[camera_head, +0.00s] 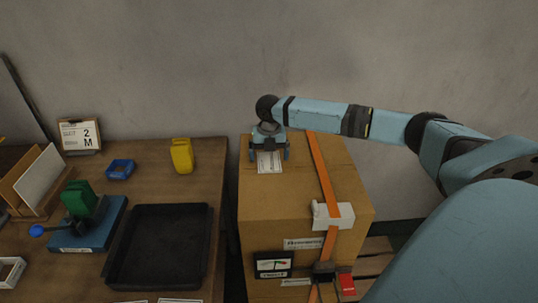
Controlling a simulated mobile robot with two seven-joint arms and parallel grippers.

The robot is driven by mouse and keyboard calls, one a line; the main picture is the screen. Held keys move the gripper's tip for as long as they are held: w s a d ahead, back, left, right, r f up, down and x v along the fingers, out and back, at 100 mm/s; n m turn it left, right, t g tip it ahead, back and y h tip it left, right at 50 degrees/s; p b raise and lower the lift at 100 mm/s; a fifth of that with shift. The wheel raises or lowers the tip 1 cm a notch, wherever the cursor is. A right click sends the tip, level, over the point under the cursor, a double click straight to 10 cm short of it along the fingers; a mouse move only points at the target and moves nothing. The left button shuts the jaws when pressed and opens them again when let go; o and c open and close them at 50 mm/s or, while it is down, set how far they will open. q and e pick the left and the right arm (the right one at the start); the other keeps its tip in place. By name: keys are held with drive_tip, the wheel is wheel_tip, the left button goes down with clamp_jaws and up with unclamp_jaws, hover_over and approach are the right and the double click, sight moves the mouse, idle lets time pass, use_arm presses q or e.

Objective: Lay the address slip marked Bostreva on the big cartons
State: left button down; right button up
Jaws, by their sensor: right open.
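The big cartons show as a brown carton (258,207) with an orange strap (321,165) around it, standing right of the table. A white address slip (269,162) lies on the carton's top near its back left; its print is too small to read. My right gripper (269,157) is open directly above the slip, its fingers pointing down on either side of it. I cannot tell whether the fingers touch the carton. My left gripper is not in view.
The wooden table (222,180) at left holds a black tray (157,247), a yellow item (181,156), a small blue bin (120,169) and a blue-based device with a green part (79,199).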

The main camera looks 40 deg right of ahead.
sight(269, 161)
wheel_tip(269, 161, up, 11)
drive_tip(key=shift+r, duration=0.2)
idle(0.6)
